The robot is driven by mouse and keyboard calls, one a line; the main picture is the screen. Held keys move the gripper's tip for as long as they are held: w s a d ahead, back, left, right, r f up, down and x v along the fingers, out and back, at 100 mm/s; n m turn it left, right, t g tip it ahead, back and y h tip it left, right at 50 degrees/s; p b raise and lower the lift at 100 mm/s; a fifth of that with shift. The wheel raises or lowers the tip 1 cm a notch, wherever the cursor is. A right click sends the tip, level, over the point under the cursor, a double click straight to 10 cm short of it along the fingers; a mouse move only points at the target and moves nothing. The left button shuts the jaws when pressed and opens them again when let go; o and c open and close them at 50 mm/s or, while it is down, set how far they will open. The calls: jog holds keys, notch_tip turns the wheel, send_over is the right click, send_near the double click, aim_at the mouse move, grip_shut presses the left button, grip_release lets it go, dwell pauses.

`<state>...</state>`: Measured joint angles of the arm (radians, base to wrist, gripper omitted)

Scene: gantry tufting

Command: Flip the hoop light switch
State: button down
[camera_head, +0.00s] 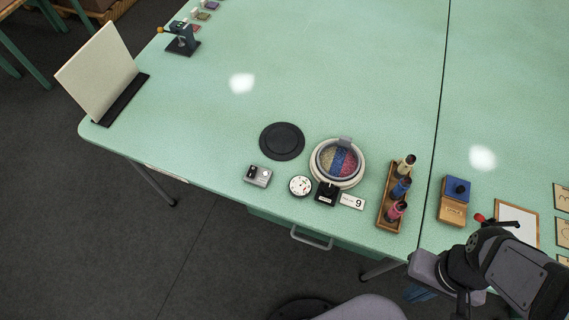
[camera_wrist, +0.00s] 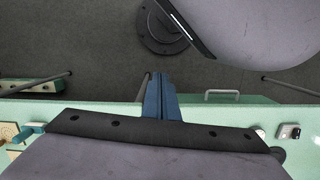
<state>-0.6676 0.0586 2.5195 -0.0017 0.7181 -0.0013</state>
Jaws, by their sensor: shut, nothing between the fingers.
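A small grey box (camera_head: 258,176) with dark and light parts on top, which looks like a switch box, sits near the table's front edge, left of the hoop. It seems to show at the right in the wrist view (camera_wrist: 290,131). The round hoop (camera_head: 317,150) with striped coloured fill stands on the table, with a dark piece at its front. My gripper (camera_head: 418,295) is at the lower right, by the front edge and well right of the grey box. Its blue fingers are shut and empty in the wrist view (camera_wrist: 158,78).
A white dial (camera_head: 300,186), a number 9 card (camera_head: 352,201) and a black disc (camera_head: 282,141) surround the hoop. A wooden rack (camera_head: 386,213) of thread spools and a blue-topped wooden box (camera_head: 453,213) stand between the hoop and my arm. The table's middle is clear.

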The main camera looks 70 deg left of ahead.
jog(key=s+a+f+n+b, duration=0.2)
jog(key=s+a+n, duration=0.1)
jog(key=a, duration=0.6)
jog(key=s+a+f+n+y+b, duration=0.1)
jog(key=s+a+f+n, duration=0.1)
jog(key=s+a, duration=0.4)
jog(key=s+a+f+n+b, duration=0.2)
jog(key=s+a+n, duration=0.2)
jog(key=a, duration=1)
jog(key=shift+s+a+f+n+t+y+b, duration=0.2)
jog(key=shift+s+a+n+t+y+b, duration=0.1)
jog(key=shift+s+n, duration=0.15)
jog(key=a, duration=0.1)
jog(key=s+a+r+n, duration=0.1)
jog(key=a, duration=0.1)
jog(key=shift+s, duration=0.2)
jog(key=s+a+r+n+g+y, duration=0.1)
jog(key=a+r+n+y, duration=0.1)
jog(key=a+r+n, duration=0.6)
jog(key=shift+s+a+r, duration=0.35)
jog(key=shift+a+r, duration=0.5)
jog(key=shift+r, duration=0.45)
jog(key=shift+n, duration=0.25)
jog(key=shift+f, duration=0.1)
